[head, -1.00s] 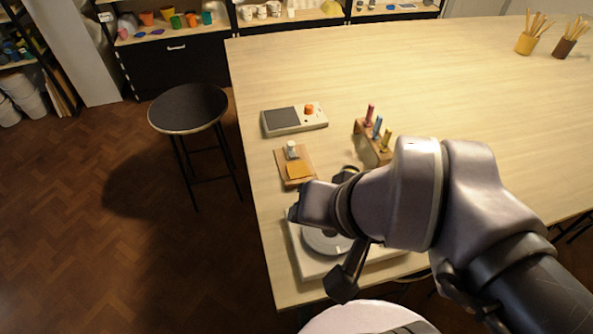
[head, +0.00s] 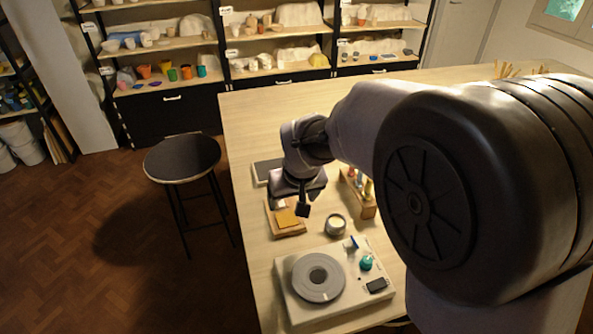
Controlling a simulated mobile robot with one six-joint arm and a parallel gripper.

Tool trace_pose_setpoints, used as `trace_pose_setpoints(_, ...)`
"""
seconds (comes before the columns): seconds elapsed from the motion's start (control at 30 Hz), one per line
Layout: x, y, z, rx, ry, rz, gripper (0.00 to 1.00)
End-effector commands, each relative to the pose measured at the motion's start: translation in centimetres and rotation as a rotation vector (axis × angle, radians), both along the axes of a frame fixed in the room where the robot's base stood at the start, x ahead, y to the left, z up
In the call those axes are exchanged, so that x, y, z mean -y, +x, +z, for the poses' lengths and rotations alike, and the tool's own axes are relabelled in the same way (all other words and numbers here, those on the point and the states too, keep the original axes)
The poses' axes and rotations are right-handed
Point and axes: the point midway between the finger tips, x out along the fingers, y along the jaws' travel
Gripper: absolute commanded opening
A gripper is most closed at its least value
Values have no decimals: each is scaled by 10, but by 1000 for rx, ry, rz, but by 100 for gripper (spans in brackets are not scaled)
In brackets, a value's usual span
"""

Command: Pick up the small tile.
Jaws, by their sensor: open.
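The small tile looks like the flat orange-yellow square (head: 287,218) lying on a wooden board (head: 291,233) near the left edge of the table. My gripper (head: 303,208) hangs just above the far right part of that board, close to the tile and apart from it as far as I can see. It is open, with nothing visible in it. The gripper and wrist hide the far part of the board and most of the grey-screened device behind.
A white device with a grey disc (head: 319,282) and a teal knob stands in front. A small round jar (head: 335,224) is right of the board. A wooden rack (head: 361,198) with coloured sticks stands beyond it. A black stool (head: 182,158) is left of the table.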

Motion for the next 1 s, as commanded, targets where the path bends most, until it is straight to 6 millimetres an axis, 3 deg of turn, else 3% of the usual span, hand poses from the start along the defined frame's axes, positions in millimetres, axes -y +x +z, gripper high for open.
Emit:
trace_pose_setpoints(0.03, -1, 4, -22, -6, -1, -1, 78)
trace_pose_setpoints(0.2, -6, 21, -63, -4, 0, -2, 78)
trace_pose_setpoints(0.47, -8, 31, -88, -2, 1, -4, 78)
trace_pose_setpoints(0.63, -11, 40, -122, -3, 0, -3, 78)
trace_pose_setpoints(0.87, -13, 44, -126, -1, 1, -3, 78)
trace_pose_setpoints(1.0, -12, 44, -126, -1, 1, -3, 55)
